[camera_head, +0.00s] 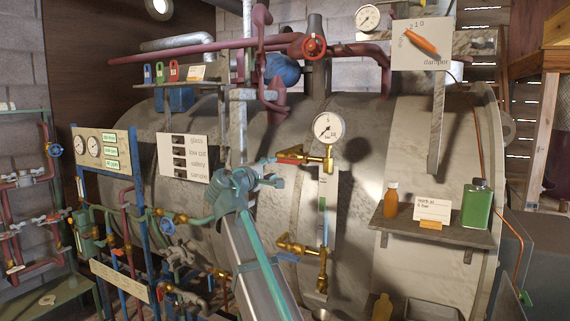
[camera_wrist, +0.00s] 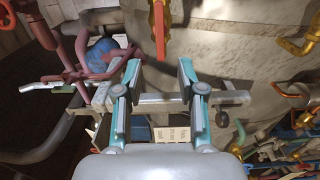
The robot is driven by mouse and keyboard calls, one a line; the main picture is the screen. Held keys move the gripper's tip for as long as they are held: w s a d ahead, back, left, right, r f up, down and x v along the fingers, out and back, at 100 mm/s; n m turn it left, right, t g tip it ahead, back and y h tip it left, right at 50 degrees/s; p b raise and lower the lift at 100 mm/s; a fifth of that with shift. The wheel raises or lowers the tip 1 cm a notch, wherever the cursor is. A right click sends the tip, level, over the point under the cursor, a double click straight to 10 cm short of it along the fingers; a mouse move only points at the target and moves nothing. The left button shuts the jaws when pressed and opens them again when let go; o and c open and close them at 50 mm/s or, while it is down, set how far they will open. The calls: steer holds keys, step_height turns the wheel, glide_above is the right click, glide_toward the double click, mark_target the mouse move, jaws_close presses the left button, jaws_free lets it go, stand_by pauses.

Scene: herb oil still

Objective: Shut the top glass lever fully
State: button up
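The top glass lever (camera_head: 291,158) is red and sits on the upper brass fitting (camera_head: 318,163) of the sight glass (camera_head: 323,205), below the round gauge. In the head view it points left, roughly level. In the wrist view the red lever (camera_wrist: 160,40) shows beyond the fingertips, in line with the gap between them. My gripper (camera_head: 255,177) is just below and left of the lever in the head view. In the wrist view my gripper (camera_wrist: 158,75) is open with nothing held; contact with the lever cannot be seen.
A pressure gauge (camera_head: 327,127) stands above the upper fitting. The lower brass fitting (camera_head: 300,248) has a blue lever (camera_head: 287,257). A label board (camera_head: 183,158) and a grey vertical post (camera_head: 240,125) stand to the left. A shelf (camera_head: 440,227) with bottles is at right.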

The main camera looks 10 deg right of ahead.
mark_target(286, 162)
steer(key=p+x, duration=0.3)
steer(key=x, duration=0.6)
steer(key=shift+d+r, duration=0.1)
steer(key=shift+d, duration=0.05)
steer(key=shift+w+d, duration=0.45)
steer(key=shift+w, duration=0.1)
jaws_close()
